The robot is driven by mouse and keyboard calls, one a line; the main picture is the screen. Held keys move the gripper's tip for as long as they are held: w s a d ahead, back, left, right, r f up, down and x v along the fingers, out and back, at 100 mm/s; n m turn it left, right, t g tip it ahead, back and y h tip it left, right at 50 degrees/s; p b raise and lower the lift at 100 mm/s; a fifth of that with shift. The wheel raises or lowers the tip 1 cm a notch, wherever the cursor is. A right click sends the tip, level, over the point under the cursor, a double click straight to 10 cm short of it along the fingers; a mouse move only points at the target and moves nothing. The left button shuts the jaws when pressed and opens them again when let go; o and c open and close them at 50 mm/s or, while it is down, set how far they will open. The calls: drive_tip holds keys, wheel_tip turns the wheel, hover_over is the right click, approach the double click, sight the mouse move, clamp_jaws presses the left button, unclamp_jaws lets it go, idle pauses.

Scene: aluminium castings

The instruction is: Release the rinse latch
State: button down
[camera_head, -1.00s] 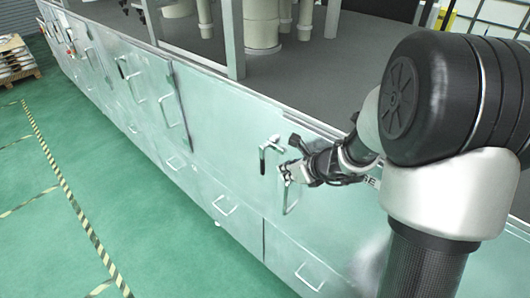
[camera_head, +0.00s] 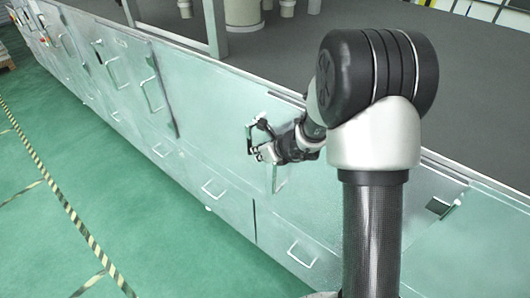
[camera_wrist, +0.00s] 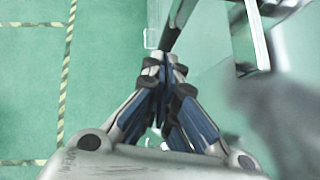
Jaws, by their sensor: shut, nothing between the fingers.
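The latch (camera_head: 249,137), a small lever with a dark grip, is on the pale green panel of the long machine. My gripper (camera_head: 257,153) is right beside it in the head view, close to the panel. In the wrist view my gripper (camera_wrist: 164,62) has its fingertips together with nothing between them. A dark bar (camera_wrist: 182,24) runs up from just past the fingertips; I cannot tell whether it is the latch lever or whether they touch. A door pull handle (camera_head: 275,179) is just below my gripper, partly hidden by it.
More pull handles (camera_head: 213,188) and doors line the machine front. A grey deck (camera_head: 285,62) with posts lies behind its top edge. The green floor (camera_head: 100,215) at left, with striped tape (camera_head: 50,180), is clear.

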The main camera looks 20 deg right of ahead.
drive_tip(key=shift+w+f, duration=0.2)
drive_tip(key=shift+w, duration=0.05)
drive_tip(key=shift+w+a+f, duration=0.1)
drive_tip(key=shift+a+t+b, duration=0.1)
drive_tip(key=shift+t+b, duration=0.2)
drive_tip(key=shift+b, duration=0.3)
